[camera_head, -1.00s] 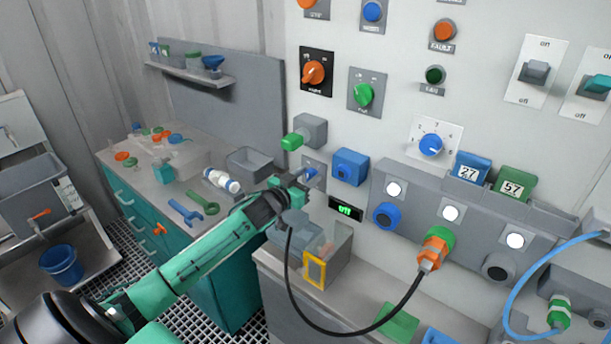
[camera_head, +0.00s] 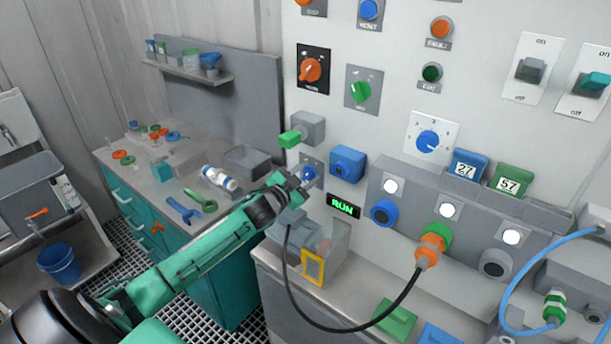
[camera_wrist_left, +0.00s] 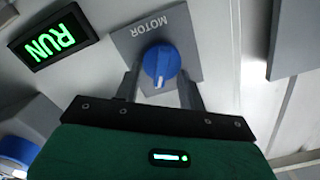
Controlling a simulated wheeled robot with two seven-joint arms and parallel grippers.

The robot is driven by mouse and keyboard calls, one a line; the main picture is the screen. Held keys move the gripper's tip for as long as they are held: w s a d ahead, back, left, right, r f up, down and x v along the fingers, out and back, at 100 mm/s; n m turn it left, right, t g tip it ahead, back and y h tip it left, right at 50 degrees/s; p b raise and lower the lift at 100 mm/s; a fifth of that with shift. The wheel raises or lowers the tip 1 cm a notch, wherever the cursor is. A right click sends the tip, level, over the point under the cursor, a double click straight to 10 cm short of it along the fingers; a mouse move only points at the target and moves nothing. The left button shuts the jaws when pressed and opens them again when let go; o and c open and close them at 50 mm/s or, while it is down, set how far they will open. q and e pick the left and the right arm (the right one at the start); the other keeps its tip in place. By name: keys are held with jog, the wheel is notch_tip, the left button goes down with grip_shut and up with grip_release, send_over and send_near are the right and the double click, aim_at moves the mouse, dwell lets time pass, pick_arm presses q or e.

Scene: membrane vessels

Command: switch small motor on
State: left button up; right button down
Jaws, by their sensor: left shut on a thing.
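The small motor switch is a blue knob (camera_wrist_left: 161,64) on a grey plate marked MOTOR (camera_wrist_left: 187,38) in the left wrist view. In the head view the blue knob (camera_head: 309,173) shows on the wall panel, just past my left gripper (camera_head: 298,183). My left gripper (camera_wrist_left: 160,84) is shut on the knob, with one finger on each side of it. A small black display (camera_head: 343,205) to the right of the knob reads RUN in green; it also shows in the left wrist view (camera_wrist_left: 48,46). My right gripper is not in view.
A green-tipped grey block (camera_head: 307,130) sits above the knob and a blue box (camera_head: 348,165) to its right. A black cable (camera_head: 345,333) hangs below. A clear bin with a yellow frame (camera_head: 313,267) stands on the ledge under my gripper.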

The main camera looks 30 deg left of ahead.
pick_arm(q)
jog(key=o, duration=1)
jog(key=shift+c, duration=0.2)
jog(key=shift+s, duration=0.1)
jog(key=shift+s+f, duration=0.1)
jog(key=shift+s, duration=0.1)
jog(key=s+a+b, duration=0.1)
jog(key=s+b, duration=0.2)
jog(key=s, duration=1)
